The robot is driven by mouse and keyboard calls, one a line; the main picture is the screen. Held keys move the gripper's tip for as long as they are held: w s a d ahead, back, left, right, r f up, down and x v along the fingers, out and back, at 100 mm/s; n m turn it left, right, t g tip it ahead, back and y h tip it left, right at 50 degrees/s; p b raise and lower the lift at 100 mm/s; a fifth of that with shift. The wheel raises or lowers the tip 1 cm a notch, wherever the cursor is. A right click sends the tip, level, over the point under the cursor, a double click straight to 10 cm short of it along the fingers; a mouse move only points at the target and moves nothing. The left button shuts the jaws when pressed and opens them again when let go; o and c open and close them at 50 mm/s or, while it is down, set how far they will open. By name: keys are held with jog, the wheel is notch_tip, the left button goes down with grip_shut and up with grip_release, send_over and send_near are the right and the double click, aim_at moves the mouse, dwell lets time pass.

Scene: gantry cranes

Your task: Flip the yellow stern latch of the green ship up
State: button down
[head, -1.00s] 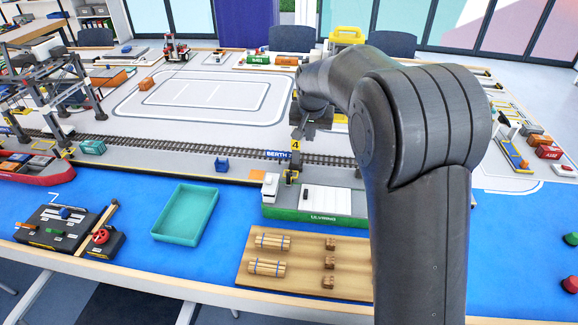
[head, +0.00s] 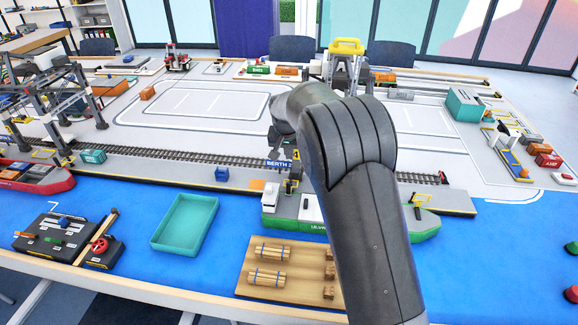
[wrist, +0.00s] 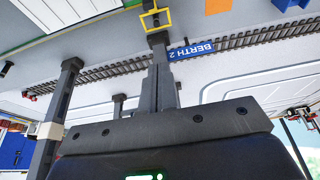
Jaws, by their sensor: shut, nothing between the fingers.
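The green ship (head: 428,236) lies along the quay in the head view, its middle hidden behind my arm; its white house (head: 270,197) is at the left end.
A second yellow frame (head: 419,199) stands near the ship's right end. The BERTH 2 sign (wrist: 190,49) and rail track (wrist: 240,44) run beside the gripper. A wooden board (head: 255,283) with timber and a teal tray (head: 160,243) lie in front and to the left.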

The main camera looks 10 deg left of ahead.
jog(key=x, duration=0.8)
jog(key=shift+w+f, duration=0.1)
jog(key=shift+f, duration=0.25)
jog(key=shift+s+f, duration=0.2)
jog(key=shift+s, duration=1.7)
